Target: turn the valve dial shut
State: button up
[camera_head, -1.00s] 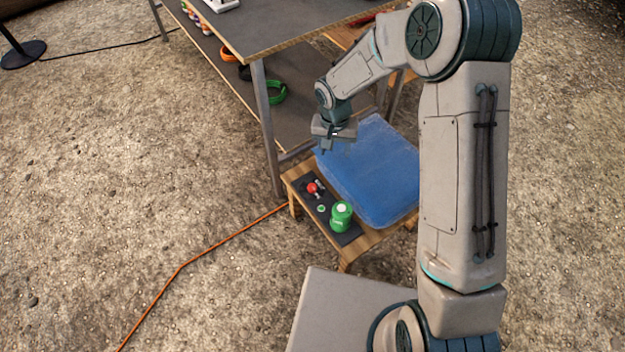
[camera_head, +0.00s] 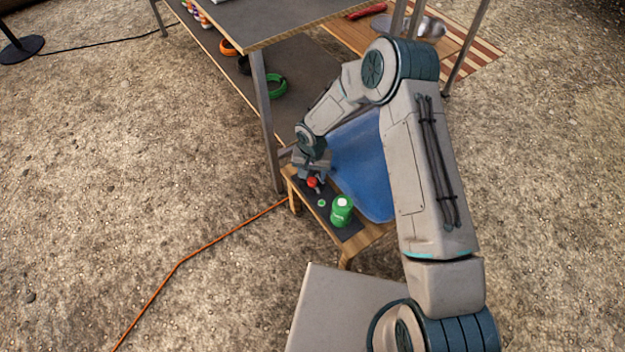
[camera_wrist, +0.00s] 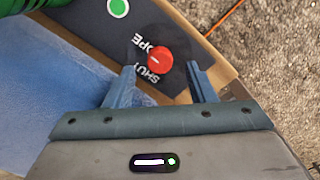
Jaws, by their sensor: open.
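The red valve dial (camera_head: 312,182) sits on a dark panel (camera_head: 347,238) on the low wooden stand. In the wrist view the dial (camera_wrist: 161,59) has a short pale mark on its left side. The words SHUT and what reads as OPE, partly hidden, are printed to its left. I cannot tell exactly which word the mark points at. My gripper (camera_head: 316,174) is low over the panel, right behind the dial. In the wrist view its two fingers (camera_wrist: 160,75) are apart, with the dial between and just ahead of their tips. I see no contact.
A green canister (camera_head: 341,214) and a green round spot (camera_head: 321,203) are on the same panel. A blue sheet or cushion (camera_head: 366,165) lies beside it. A grey table (camera_head: 270,22) stands behind, its leg close to my gripper. An orange cable (camera_head: 225,235) crosses the gravel.

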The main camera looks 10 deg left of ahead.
aim_at(312, 182)
jog(key=shift+f, duration=1.5)
jog(key=shift+c, duration=0.3)
jog(key=c, duration=0.9)
